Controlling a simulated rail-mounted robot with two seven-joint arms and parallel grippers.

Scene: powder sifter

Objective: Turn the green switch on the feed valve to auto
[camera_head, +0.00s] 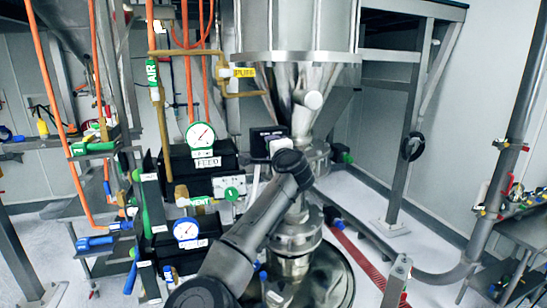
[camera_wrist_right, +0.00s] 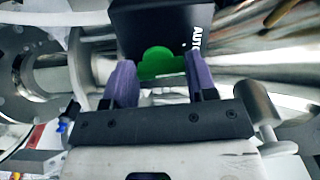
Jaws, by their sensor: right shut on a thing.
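The green switch (camera_wrist_right: 158,62) sits on the face of a black box (camera_wrist_right: 150,22) with a white AUTO label on its right side in the right wrist view. My right gripper (camera_wrist_right: 160,80) has its two purple fingers on either side of the switch and is shut on it. In the head view the black box (camera_head: 266,136) stands beside the steel pipe below the hopper. My right gripper (camera_head: 272,150) is at its front, and the green switch is hidden there. My left gripper is not in view.
A large steel hopper (camera_head: 296,28) rises above the box. To the left are a dial marked FEED (camera_head: 201,135), a second dial (camera_head: 186,229), a green-and-white valve plate (camera_head: 229,187) and orange hoses.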

